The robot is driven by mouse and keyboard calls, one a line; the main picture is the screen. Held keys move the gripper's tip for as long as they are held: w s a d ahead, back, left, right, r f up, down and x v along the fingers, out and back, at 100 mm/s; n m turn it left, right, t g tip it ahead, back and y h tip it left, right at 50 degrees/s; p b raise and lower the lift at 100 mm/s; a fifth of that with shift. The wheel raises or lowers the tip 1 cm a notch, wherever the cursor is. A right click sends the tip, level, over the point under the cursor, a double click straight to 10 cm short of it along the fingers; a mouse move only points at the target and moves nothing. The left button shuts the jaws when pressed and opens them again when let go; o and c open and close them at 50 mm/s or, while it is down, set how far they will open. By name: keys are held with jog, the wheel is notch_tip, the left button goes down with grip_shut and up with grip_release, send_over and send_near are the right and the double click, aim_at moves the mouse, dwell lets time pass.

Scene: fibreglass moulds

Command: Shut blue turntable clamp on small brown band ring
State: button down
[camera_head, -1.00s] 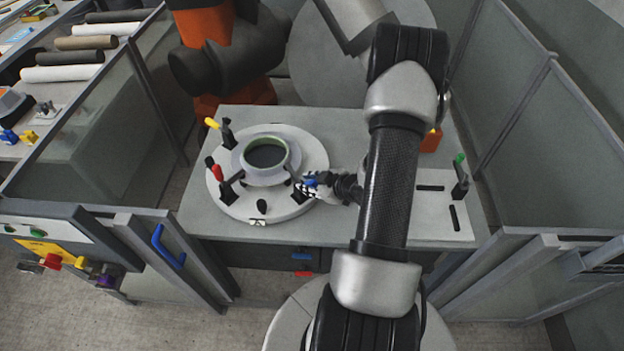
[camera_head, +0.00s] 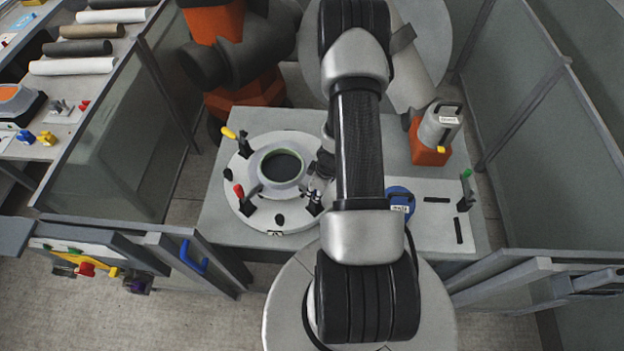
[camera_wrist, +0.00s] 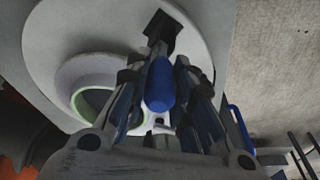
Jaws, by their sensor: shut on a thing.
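The white round turntable (camera_head: 238,167) lies on the grey table. The ring (camera_head: 277,189) sits at its middle, pale grey with a green inner edge; no brown band is clear to me. The ring also shows in the wrist view (camera_wrist: 80,72). The blue clamp (camera_head: 314,206) stands at the turntable's right rim; its blue handle (camera_wrist: 160,86) shows only in the wrist view. My gripper (camera_wrist: 157,72) is shut on that handle, one finger on each side. In the head view my arm and wrist hide the handle. Whether the clamp presses on the ring is hidden.
A red-handled clamp (camera_head: 240,194) and a yellow-handled clamp (camera_head: 242,146) stand on the turntable's left side. A green-handled clamp (camera_head: 466,188) stands at the table's right. A blue round item (camera_head: 401,197) and an orange-based grey container (camera_head: 438,130) are right of my arm.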

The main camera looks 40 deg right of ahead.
dwell(0.5)
jog(key=c, duration=1.4)
grip_release()
jog(key=shift+w, duration=0.1)
jog(key=v, duration=1.2)
jog(key=shift+w, duration=0.2)
